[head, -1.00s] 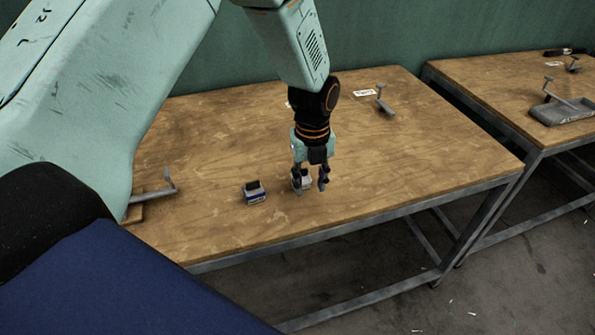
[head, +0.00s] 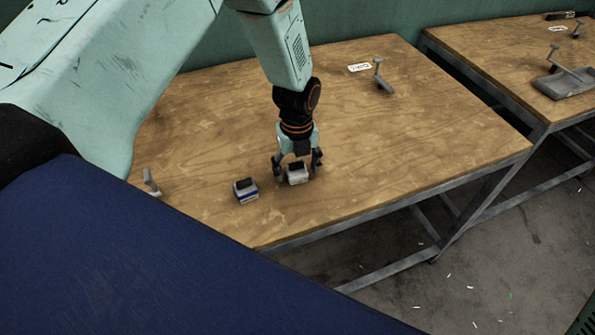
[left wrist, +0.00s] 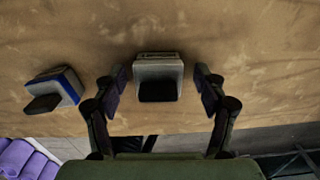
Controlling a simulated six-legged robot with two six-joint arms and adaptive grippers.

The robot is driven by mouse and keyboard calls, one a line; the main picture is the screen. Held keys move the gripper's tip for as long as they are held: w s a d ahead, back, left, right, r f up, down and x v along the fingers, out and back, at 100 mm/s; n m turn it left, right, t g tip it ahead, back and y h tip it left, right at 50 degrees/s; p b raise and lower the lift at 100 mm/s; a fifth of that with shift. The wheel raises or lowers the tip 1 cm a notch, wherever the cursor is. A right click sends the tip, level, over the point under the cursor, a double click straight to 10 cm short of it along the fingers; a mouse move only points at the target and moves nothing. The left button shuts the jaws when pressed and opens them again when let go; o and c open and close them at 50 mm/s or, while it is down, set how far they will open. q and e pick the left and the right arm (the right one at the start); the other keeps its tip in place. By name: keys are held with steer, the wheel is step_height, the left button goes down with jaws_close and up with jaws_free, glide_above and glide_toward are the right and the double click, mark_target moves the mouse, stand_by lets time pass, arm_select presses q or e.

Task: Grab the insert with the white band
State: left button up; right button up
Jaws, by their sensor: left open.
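The insert with the white band (head: 297,175) stands on the near part of the wooden table, a small grey block with a dark top. In the left wrist view the white-banded insert (left wrist: 158,78) sits between the fingers, with a gap on each side. My left gripper (head: 298,168) points down over it, open, with a finger on either side. A second insert with a blue band (head: 246,192) stands just to the left; it also shows at the left of the left wrist view (left wrist: 55,90). My right gripper is not in view.
The wooden table (head: 420,130) has free room to the right. A grey press-like fixture (head: 382,78) and a white label (head: 360,67) are at its back, another fixture (head: 151,183) at its left. A second table with a grey tray (head: 568,85) stands right.

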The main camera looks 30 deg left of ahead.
arm_select(q)
steer(key=shift+s+a, duration=0.1)
steer(key=shift+a, duration=0.1)
steer(key=shift+d, duration=0.35)
steer(key=c, duration=0.5)
steer(key=shift+s+a, duration=0.1)
steer(key=shift+a, duration=0.1)
steer(key=c, duration=0.6)
steer(key=shift+d, duration=0.1)
steer(key=shift+c, duration=1.4)
